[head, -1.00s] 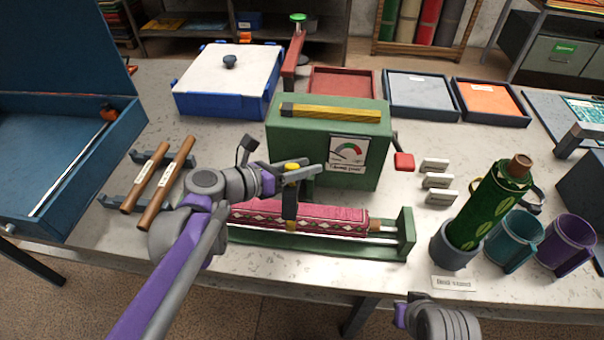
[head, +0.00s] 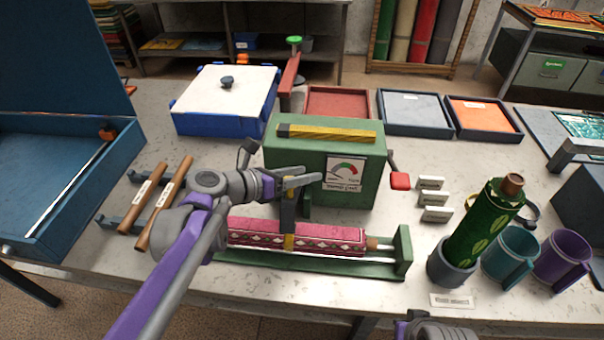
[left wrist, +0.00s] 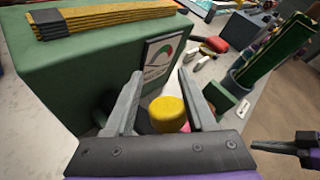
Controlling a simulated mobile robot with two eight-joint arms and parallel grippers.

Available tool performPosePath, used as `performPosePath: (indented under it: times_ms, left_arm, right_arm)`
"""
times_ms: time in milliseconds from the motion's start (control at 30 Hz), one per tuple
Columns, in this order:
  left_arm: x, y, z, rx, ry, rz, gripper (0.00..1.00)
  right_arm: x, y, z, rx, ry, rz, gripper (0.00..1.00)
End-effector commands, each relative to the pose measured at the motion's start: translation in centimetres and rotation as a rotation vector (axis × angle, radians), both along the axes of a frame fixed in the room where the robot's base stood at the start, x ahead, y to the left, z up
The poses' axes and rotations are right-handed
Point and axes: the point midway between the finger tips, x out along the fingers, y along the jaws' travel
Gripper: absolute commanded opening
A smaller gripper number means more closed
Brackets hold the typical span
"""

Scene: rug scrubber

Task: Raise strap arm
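The strap arm (head: 288,212) is a dark upright bar with a yellow band (head: 289,241) low on it, against the pink patterned rug roll (head: 325,237). The roll lies in the green cradle (head: 403,250) in front of the green machine (head: 335,150). My left gripper (head: 302,178) is at the top of the strap arm. In the left wrist view, a round yellow knob (left wrist: 168,113) sits between its spread fingers, with a gap on the left side. The left gripper hides the knob in the head view. Only part of my right arm's end (head: 425,330) shows.
A red-handled crank (head: 400,180) and white label blocks (head: 436,199) are right of the machine. A green roll (head: 480,225) stands in a grey cup beside two mugs (head: 562,248). A blue lidded box (head: 225,105) is behind left; wooden rods (head: 165,200) lie left.

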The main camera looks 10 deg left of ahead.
Motion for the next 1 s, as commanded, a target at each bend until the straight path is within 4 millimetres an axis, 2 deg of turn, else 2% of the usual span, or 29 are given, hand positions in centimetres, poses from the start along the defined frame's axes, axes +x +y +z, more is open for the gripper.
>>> performPosePath:
  times_ms: [33,67,433,800,1000]
  left_arm:
    - [0.0,0.0,0.0,0.0,0.0,0.0,0.66]
    - [0.0,0.0,0.0,0.0,0.0,-0.001,0.71]
    - [-0.6,0.6,0.3,-0.001,0.001,0.0,0.71]
    - [-4.9,5.7,2.7,-0.001,0.001,0.004,0.71]
    - [-6.4,7.3,3.5,0.0,0.001,0.001,0.71]
  right_arm:
    - [0.0,0.0,0.0,0.0,0.0,0.0,0.0]
    - [0.0,0.0,0.0,0.0,0.0,0.0,0.0]
    - [0.0,0.0,0.0,0.0,0.0,0.0,0.0]
    - [0.0,0.0,0.1,0.0,0.0,0.0,0.0]
    - [0.0,0.0,0.1,0.0,0.0,0.0,0.0]
